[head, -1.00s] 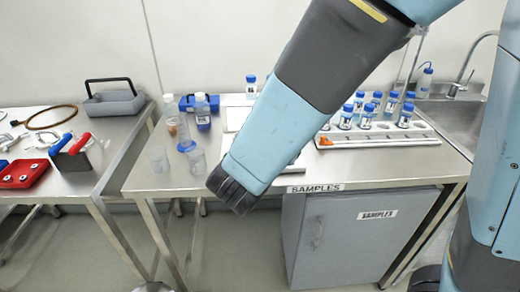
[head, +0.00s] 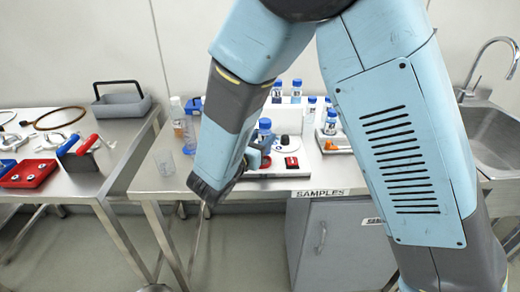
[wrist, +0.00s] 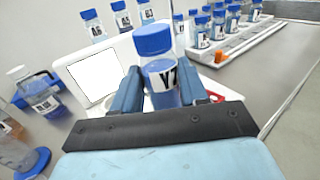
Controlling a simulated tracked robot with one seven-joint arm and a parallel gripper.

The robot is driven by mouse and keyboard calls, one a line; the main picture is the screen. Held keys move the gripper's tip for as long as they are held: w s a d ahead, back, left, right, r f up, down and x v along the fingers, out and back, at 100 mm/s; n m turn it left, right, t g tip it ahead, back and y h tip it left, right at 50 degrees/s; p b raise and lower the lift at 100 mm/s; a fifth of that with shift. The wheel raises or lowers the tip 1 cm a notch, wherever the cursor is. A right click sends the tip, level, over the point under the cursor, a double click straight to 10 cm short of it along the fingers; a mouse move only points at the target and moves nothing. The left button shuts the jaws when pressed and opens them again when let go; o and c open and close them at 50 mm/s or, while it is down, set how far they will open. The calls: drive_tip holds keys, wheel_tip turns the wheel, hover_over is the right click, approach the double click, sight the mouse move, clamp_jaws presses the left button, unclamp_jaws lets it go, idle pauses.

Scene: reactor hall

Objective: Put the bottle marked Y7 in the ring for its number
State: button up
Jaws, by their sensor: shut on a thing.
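My gripper (wrist: 160,92) is shut on a blue-capped bottle (wrist: 157,52) of blue liquid, which stands between the two blue fingers. Its label shows a Y; the character after it is cut off by the bottle's curve and the gripper. In the head view the bottle's blue cap (head: 265,124) rises above my gripper (head: 258,154), over the front part of the sample table. I cannot tell whether its base touches anything. No numbered ring can be made out in either view.
A white device (wrist: 60,68) with a pale square panel is beside the bottle. Several blue-capped bottles stand in a white rack (wrist: 254,42) at right, and others stand behind. A loose bottle (wrist: 38,98) and a blue-based cup (wrist: 20,155) are at left. My arm hides much of the table.

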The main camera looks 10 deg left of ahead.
drive_tip(key=shift+w+a+f, duration=0.15)
drive_tip(key=shift+f, duration=0.15)
wheel_tip(320, 180, down, 3)
drive_tip(key=shift+a+f, duration=0.1)
drive_tip(key=shift+f, duration=0.05)
drive_tip(key=o, duration=1.2)
drive_tip(key=shift+w, duration=0.1)
drive_tip(key=shift+c, duration=0.2)
drive_tip(key=v, duration=1.2)
